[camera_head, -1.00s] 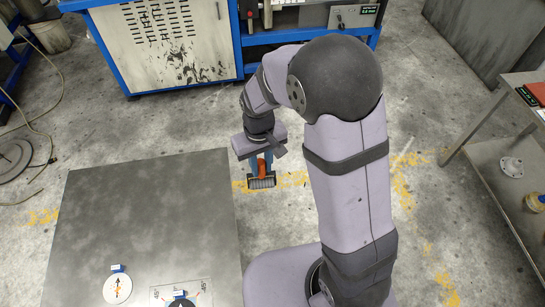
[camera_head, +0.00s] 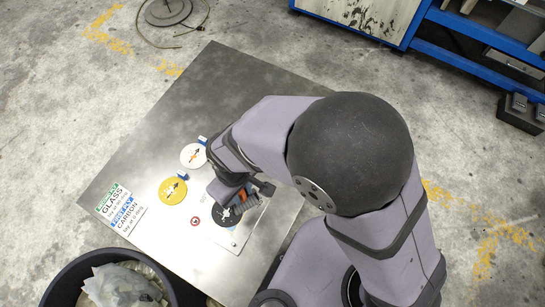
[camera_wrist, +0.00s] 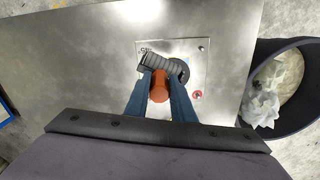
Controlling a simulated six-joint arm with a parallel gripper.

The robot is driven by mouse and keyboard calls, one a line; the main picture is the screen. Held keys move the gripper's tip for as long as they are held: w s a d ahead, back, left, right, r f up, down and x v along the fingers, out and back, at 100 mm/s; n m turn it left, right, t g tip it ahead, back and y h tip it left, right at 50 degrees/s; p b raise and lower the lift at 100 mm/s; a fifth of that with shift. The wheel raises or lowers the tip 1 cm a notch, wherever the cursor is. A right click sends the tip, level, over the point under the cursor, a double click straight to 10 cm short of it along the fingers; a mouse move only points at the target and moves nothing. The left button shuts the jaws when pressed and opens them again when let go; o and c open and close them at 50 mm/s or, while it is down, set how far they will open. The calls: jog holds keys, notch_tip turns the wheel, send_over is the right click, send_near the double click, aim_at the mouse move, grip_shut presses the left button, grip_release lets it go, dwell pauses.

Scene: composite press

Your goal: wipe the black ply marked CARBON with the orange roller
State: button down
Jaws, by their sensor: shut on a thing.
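My gripper (camera_wrist: 160,88) is shut on the orange roller (camera_wrist: 159,84), whose orange handle sits between the two blue fingers. Its dark ribbed drum (camera_wrist: 161,65) points away from me in the wrist view. The black ply (camera_wrist: 183,71) shows as a dark disc partly behind the drum. In the head view the black ply (camera_head: 224,217) lies on a pale square plate (camera_head: 236,239), and my gripper (camera_head: 243,199) with the roller is at its upper right edge. The drum overlaps the ply in the wrist view; I cannot tell if they touch. The ply's marking is unreadable.
A white disc (camera_head: 193,156) and a yellow disc (camera_head: 172,191), each with a blue tab, lie on the metal table (camera_head: 250,85). Labels (camera_head: 121,208) for GLASS and CARBON are at its left. A black bin (camera_head: 60,291) with crumpled material stands beyond the table edge.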

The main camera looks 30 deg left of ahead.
jog(key=s+a+n, duration=0.1)
jog(key=a, duration=0.1)
jog(key=s+a+f+n, duration=0.1)
jog(key=s+a, duration=0.1)
jog(key=shift+s, duration=0.25)
jog(key=shift+f, duration=0.15)
jog(key=shift+f+b, duration=2.65)
jog(key=shift+f, duration=0.15)
jog(key=shift+f+b, duration=0.4)
jog(key=shift+f, duration=0.2)
jog(key=shift+a+r, duration=0.1)
jog(key=shift+a, duration=0.95)
